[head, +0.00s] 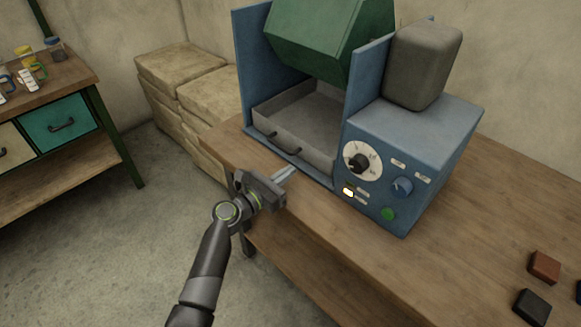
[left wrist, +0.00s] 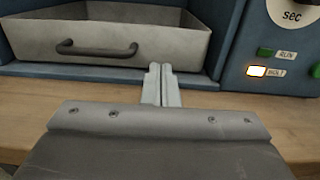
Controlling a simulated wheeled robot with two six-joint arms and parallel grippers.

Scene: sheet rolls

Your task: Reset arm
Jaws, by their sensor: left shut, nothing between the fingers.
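My left gripper (head: 287,174) is shut and empty at the front edge of the wooden table, just in front of a blue machine (head: 411,145). In the left wrist view its closed fingers (left wrist: 161,84) point at the machine's base, to the right of the handle of a grey metal tray (left wrist: 45,41). The tray (head: 318,150) sits inside the machine's open bay, under a green housing (head: 320,35). My right gripper is not in view.
The panel has a dial (head: 358,163), a blue knob (head: 402,187), a green button (head: 388,214) and a lit indicator (head: 348,193). A brown block (head: 544,267) and a dark block (head: 531,307) lie at the right.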

